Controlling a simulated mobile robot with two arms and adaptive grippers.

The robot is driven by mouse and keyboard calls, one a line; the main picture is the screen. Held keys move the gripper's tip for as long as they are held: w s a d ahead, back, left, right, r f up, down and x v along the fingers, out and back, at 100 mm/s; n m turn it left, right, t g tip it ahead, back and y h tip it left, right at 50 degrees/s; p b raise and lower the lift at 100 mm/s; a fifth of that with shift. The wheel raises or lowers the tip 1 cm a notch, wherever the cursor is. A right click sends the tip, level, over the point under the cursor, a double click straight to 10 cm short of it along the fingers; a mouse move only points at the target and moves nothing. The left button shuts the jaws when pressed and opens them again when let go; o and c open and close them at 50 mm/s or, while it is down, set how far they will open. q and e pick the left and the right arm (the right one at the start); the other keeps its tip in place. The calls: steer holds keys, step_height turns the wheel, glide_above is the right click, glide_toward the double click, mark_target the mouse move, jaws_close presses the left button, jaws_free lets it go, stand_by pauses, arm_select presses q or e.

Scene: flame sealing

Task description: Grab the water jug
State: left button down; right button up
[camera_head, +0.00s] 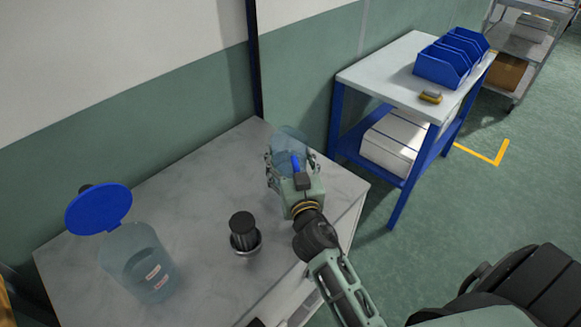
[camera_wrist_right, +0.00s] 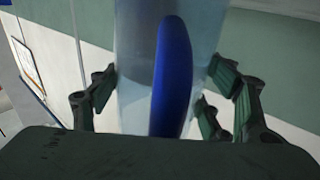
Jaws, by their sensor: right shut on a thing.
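The water jug (camera_head: 289,138) is a clear bluish vessel with a blue handle, near the right back edge of the light grey table. My right gripper (camera_head: 291,165) is shut on the jug and covers much of its lower part in the head view. In the right wrist view the clear jug (camera_wrist_right: 133,60) fills the middle, with its blue handle (camera_wrist_right: 172,80) facing the camera. The fingers of the right gripper (camera_wrist_right: 170,95) lie on both sides of the jug. Whether the jug's base touches the table is hidden. My left gripper is not in view.
A clear container (camera_head: 135,255) with an open blue lid (camera_head: 98,208) stands at the table's left. A dark cylindrical device (camera_head: 244,232) stands mid-table. A workbench (camera_head: 385,75) with blue bins (camera_head: 440,65) is to the right. The back of the table (camera_head: 190,170) is clear.

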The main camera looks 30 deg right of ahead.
steer(key=shift+r, duration=0.25)
steer(key=shift+r+p, duration=0.4)
steer(key=shift+r, duration=0.65)
step_height(320, 180, up, 2)
steer(key=s+d+r, duration=0.4)
steer(key=s+r, duration=0.2)
steer(key=s, duration=0.5)
steer(key=shift+r, duration=0.3)
